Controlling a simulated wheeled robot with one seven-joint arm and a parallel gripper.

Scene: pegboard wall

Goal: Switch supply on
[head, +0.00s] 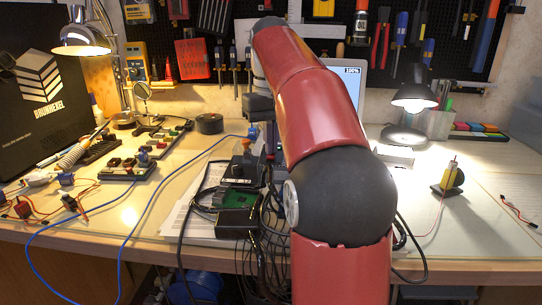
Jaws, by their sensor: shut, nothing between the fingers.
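My gripper (269,150) points down at the middle of the bench, partly hidden behind my red arm. What shows of it looks shut, with nothing seen in it. Just left of and below its tip stands a small black device (243,170) with an orange-brown knob or lever on top. In front of it lie a green circuit board (236,198) and a black box (238,222) with cables. I cannot tell for sure which of these is the supply, or how its switch is set. I cannot tell whether my gripper touches the black device.
Black cables (262,250) hang over the bench's front edge. A blue cable (165,190) crosses the left side. Small modules (128,168) and a soldering iron (78,150) lie at left. A lit lamp (413,98) and a small yellow-black device (449,178) stand at right. A pegboard is behind.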

